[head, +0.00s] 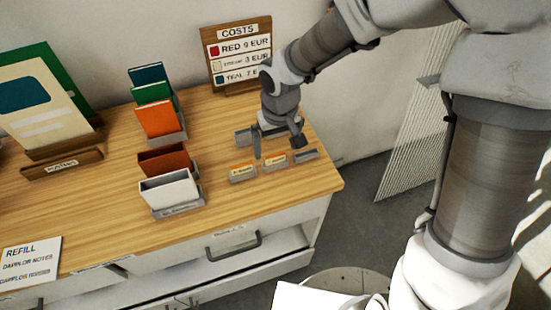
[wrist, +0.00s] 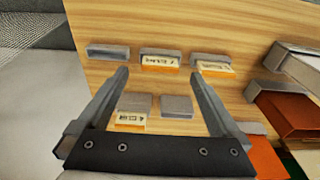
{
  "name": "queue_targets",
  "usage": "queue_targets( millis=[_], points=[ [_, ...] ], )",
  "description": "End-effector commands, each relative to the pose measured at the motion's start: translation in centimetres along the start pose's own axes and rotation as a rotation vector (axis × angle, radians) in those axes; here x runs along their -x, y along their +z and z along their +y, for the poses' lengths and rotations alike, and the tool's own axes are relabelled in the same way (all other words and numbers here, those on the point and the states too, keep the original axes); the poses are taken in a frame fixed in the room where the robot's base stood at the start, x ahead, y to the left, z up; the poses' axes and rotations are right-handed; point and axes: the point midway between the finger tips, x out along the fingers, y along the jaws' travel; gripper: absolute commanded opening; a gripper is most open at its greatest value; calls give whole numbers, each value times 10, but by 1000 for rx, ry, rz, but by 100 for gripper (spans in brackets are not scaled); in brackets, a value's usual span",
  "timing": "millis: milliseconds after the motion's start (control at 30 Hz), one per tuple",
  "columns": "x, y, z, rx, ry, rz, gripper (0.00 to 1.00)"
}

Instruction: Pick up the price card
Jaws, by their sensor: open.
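Small cream and orange price cards sit in low grey holders on the wooden table. In the wrist view, one price card (wrist: 130,121) is in a nearer holder, between the fingers towards the left one. Two more cards, a middle one (wrist: 160,61) and a right one (wrist: 215,68), are in the far row; they also show in the head view as a right card (head: 275,160) and a left card (head: 242,170). My gripper (wrist: 158,76) is open and empty above the holders, pointing down; it also shows in the head view (head: 278,151). Which card is meant cannot be told.
Empty holders, one at the row's end (head: 306,155) and one between the fingers (wrist: 176,105), stand nearby. A COSTS board (head: 238,32) stands behind my gripper. Coloured notebooks (head: 157,118) and a white-fronted stand (head: 170,190) are to the left. The table's right edge is close.

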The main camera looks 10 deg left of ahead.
Motion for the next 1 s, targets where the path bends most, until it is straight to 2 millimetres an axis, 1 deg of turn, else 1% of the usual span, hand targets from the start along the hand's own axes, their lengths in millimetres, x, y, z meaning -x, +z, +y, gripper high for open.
queue_targets(
  millis=[200,300,400,600,667,700,867,1000],
  points=[
    [-32,-1,-1,2,-1,-3,100],
    [-43,-1,0,2,0,-3,100],
    [-47,-1,0,1,0,0,100],
    [-47,-2,0,1,0,0,100],
    [-47,-2,0,1,0,0,89],
    [-47,-2,0,1,0,0,82],
    [-47,-2,0,1,0,0,53],
    [-46,-2,0,1,0,0,28]
  ],
)
